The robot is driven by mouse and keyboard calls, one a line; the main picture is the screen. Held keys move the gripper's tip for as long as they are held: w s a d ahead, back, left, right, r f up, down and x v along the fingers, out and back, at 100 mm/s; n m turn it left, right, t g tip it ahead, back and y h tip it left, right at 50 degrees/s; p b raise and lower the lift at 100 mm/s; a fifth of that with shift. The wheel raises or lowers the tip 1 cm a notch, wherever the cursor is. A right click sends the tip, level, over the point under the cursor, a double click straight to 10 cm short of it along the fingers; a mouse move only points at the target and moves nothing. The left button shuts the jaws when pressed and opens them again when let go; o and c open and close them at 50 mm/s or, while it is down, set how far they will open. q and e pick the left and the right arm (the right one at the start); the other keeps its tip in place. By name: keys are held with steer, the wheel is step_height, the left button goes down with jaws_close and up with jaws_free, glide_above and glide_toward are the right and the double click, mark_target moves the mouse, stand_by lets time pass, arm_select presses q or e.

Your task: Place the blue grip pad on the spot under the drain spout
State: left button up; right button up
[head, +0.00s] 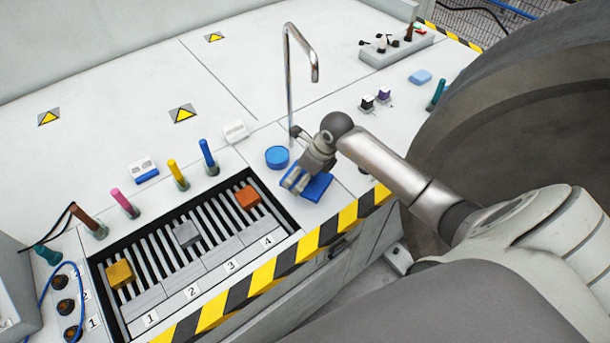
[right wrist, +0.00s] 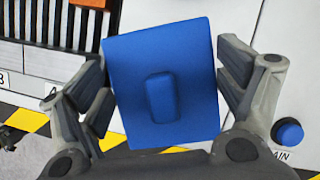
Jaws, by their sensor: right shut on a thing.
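The blue grip pad (right wrist: 140,60), a flat square with a raised block in its middle, is between the fingers of my right gripper (right wrist: 160,88). In the head view the pad (head: 318,189) shows under my right gripper (head: 300,184), near the striped front edge; I cannot tell its height over the surface. The drain spout (head: 289,85) is a bent metal pipe standing behind the gripper, its mouth pointing down. My right wrist and arm cover much of the surface below its mouth, so the spot is not clearly seen. My left gripper is not in view.
A round blue dish (head: 277,157) stands just left of my right gripper. A slotted tray (head: 178,305) with orange, grey and yellow blocks lies to the left. Several coloured pegs stand behind it. A large dark wheel (head: 520,110) is at right. Free surface lies at the back left.

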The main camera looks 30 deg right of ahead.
steer(key=shift+w+d+f+b, duration=0.35)
steer(key=shift+d+f+b, duration=0.1)
steer(key=shift+f, duration=0.25)
steer(key=shift+w+d+f+b, duration=0.15)
steer(key=shift+d+f+b, duration=0.1)
steer(key=shift+f+b, duration=1.2)
steer(key=shift+f, duration=0.45)
steer(key=shift+f, duration=0.1)
steer(key=o, duration=0.9)
